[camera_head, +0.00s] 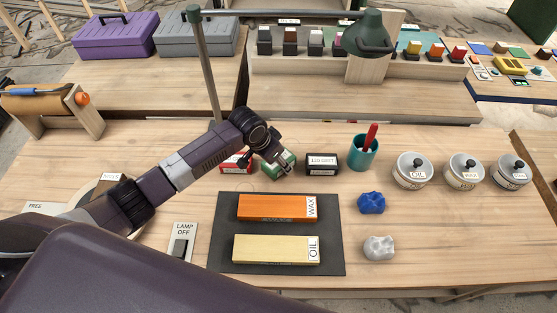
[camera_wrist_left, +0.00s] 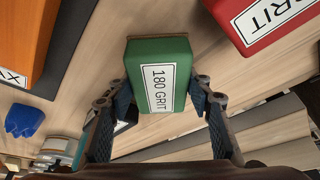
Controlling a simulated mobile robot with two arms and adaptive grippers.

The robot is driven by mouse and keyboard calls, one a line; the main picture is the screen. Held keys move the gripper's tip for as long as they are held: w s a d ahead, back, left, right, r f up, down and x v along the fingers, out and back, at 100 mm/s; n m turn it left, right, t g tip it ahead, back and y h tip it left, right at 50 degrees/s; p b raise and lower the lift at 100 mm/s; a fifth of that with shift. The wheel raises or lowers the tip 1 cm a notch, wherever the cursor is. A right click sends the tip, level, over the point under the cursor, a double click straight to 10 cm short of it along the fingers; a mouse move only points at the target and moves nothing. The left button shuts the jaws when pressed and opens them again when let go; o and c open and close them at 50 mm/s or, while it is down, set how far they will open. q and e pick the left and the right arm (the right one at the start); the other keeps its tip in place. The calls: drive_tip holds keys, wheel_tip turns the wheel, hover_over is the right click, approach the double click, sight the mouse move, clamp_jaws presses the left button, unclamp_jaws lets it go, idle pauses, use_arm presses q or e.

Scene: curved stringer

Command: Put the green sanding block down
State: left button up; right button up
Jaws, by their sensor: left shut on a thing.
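The green sanding block (camera_head: 272,169) is at the back middle of the workbench, between the red block (camera_head: 235,165) and the black 120 grit block (camera_head: 322,163). In the left wrist view the green block (camera_wrist_left: 158,65) shows its white "180 GRIT" label. My left gripper (camera_head: 285,167) is shut on it, with one finger on each side in the wrist view. The block is at or just above the bench top; I cannot tell whether it touches. In the wrist view the red block (camera_wrist_left: 262,22) is apart from it. My right gripper is not in view.
A dark mat (camera_head: 226,225) with orange WAX (camera_head: 275,208) and yellow OIL (camera_head: 272,250) blocks lies in front. A teal cup (camera_head: 364,154), several lidded tins (camera_head: 412,171), blue (camera_head: 371,203) and grey (camera_head: 379,247) lumps stand right. A lamp post (camera_head: 204,65) rises behind my arm.

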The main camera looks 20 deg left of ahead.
use_arm(q)
drive_tip(key=shift+s+f, duration=0.15)
drive_tip(key=shift+f, duration=0.15)
drive_tip(key=o, duration=0.8)
drive_tip(key=shift+o, duration=1.1)
drive_tip(key=shift+f, duration=0.15)
drive_tip(key=shift+r, duration=0.5)
drive_tip(key=b+v, duration=0.1)
drive_tip(key=v, duration=1.1)
